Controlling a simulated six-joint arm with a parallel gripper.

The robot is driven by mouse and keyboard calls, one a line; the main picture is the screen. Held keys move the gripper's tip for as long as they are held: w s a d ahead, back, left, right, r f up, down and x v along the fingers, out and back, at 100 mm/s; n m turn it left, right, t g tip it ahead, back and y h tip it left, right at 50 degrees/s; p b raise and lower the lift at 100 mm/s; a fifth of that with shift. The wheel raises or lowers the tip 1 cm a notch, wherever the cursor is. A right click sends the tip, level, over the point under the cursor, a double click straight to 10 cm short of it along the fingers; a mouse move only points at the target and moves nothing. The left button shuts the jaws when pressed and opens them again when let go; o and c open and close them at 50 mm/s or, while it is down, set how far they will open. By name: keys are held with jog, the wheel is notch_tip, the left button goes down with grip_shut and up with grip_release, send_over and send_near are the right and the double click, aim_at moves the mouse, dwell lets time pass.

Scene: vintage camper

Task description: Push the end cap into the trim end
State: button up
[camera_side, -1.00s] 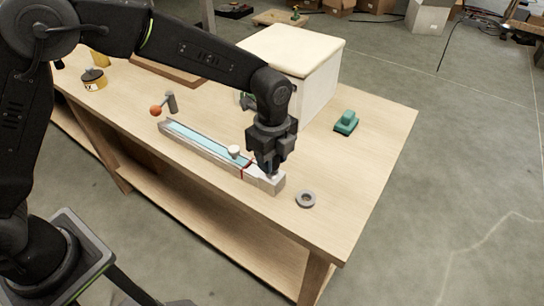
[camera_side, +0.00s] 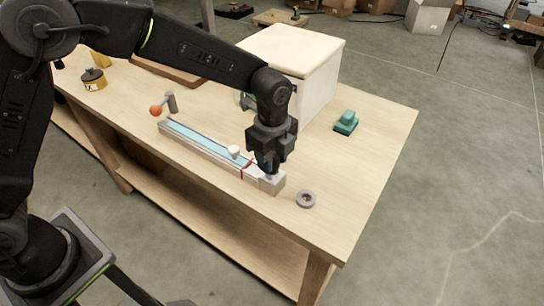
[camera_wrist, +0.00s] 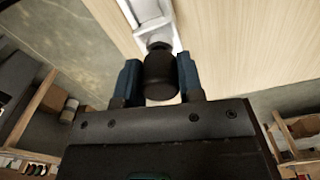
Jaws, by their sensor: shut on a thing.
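The trim (camera_side: 205,143) is a long pale strip with a light blue face, lying on the workbench in a grey channel. A pale block (camera_side: 273,184) sits at its near right end. My gripper (camera_side: 267,172) is over this end, pointing down. In the wrist view my gripper (camera_wrist: 159,72) is shut on a dark, rounded piece (camera_wrist: 161,76) between its blue-padded fingers. This piece seems to be the end cap or its holder; I cannot tell which. It meets or overlaps the white channel end (camera_wrist: 150,15). The fingers hide the contact from the side.
A grey ring (camera_side: 306,199) lies right of the trim end. A green block (camera_side: 346,122) and a white box (camera_side: 295,65) stand farther back. A white knob (camera_side: 234,151) and an orange-ended lever (camera_side: 157,110) stand by the trim.

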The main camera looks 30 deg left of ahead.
jog(key=shift+f, duration=0.55)
jog(key=o, duration=1)
notch_tip(320, 180, up, 14)
jog(key=shift+f, duration=0.1)
